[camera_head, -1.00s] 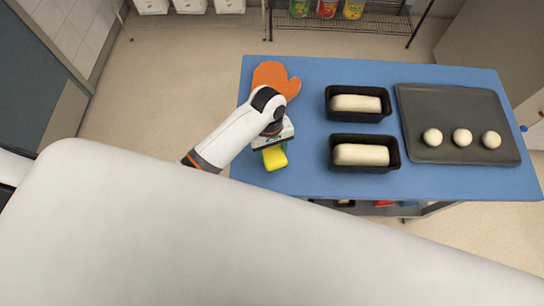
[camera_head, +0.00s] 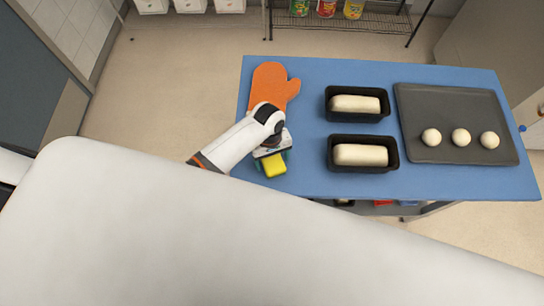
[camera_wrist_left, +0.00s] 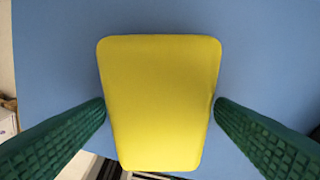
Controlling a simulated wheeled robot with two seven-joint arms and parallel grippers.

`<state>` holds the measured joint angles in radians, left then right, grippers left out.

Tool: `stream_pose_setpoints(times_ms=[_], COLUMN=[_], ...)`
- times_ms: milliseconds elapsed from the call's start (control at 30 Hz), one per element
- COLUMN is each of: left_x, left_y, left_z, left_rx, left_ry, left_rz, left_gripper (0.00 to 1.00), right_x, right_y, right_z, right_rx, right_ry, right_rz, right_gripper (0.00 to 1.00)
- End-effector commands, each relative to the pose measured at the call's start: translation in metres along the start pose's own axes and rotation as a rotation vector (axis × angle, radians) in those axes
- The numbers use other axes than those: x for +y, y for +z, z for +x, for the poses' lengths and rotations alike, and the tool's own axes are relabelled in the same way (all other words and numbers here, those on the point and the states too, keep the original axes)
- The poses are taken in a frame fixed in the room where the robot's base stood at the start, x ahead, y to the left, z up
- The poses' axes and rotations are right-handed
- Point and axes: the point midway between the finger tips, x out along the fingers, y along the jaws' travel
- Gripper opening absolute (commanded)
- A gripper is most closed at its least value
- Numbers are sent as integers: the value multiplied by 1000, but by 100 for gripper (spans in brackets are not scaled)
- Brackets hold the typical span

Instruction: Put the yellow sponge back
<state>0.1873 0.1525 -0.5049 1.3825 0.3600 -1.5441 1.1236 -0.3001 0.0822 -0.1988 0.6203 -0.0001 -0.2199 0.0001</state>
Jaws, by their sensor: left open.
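The yellow sponge (camera_head: 274,168) is near the front left part of the blue table (camera_head: 310,185). In the left wrist view the sponge (camera_wrist_left: 160,100) fills the middle, with the blue surface around it. My left gripper (camera_wrist_left: 160,106) is open, with one green ribbed finger on each side of the sponge. The finger on the right looks very close to the sponge's edge; I cannot tell whether it touches. In the head view my left gripper (camera_head: 273,160) is over the sponge and hides its far part. My right gripper is not in view.
An orange oven mitt (camera_head: 270,88) lies behind my left arm. Two black loaf tins (camera_head: 331,117) (camera_head: 334,165) with dough stand to the right. A dark tray (camera_head: 415,100) with three dough balls is farther right. Blue surface is clear between sponge and tins.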

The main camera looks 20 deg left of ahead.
Motion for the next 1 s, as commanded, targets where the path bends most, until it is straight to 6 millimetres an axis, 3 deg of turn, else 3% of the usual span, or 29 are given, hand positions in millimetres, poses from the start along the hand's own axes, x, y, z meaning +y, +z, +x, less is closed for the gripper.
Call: stream_pose_setpoints(times_ms=[267,700,1000], left_x=[-1,-1,0], left_y=[1,1,0], left_z=[-12,-99,-121], left_rx=[-2,-4,-1], left_ry=[-3,-5,-1], left_rz=[0,1,0], left_gripper=[78,78,78], right_x=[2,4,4], right_y=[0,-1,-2], right_z=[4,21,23], right_rx=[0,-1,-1], right_ry=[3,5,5], right_rz=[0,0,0], right_gripper=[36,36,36])
